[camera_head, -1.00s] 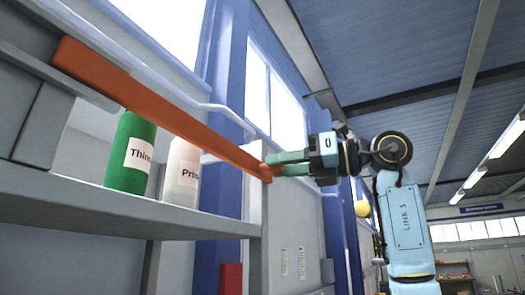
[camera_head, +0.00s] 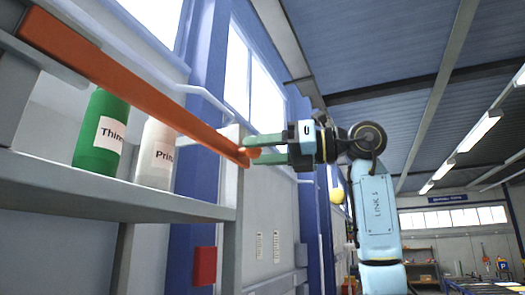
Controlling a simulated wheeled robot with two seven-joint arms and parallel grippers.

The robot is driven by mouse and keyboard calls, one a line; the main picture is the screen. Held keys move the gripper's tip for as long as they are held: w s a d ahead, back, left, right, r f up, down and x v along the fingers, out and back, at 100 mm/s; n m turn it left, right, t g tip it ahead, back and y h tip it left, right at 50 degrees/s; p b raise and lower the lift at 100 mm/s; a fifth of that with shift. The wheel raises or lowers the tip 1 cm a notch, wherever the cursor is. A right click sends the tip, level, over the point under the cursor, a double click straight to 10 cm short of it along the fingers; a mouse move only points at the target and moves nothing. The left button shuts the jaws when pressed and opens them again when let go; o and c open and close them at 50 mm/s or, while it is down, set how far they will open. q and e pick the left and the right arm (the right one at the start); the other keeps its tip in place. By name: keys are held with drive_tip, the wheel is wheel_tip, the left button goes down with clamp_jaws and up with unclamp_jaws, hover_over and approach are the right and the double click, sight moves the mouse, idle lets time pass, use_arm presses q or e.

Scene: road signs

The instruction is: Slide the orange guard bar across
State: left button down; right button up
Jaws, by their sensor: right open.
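The orange guard bar (camera_head: 135,88) runs slantwise across the front of a shelf, from the upper left down to a rounded end with a small knob at the right. My right gripper (camera_head: 250,150) is at that right end. Its green fingers are apart, one above the knob and one lower, partly hidden behind the bar's end. I cannot tell whether they touch it. My left gripper is not in view.
A green bottle labelled "Thinn" (camera_head: 101,135) and a white bottle labelled "Prim" (camera_head: 156,155) stand on the grey shelf (camera_head: 110,190) behind the bar. A red box (camera_head: 204,266) is below the shelf at right. Open hall lies to the right.

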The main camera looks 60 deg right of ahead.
drive_tip(key=v, duration=1.3)
drive_tip(key=shift+d, duration=0.2)
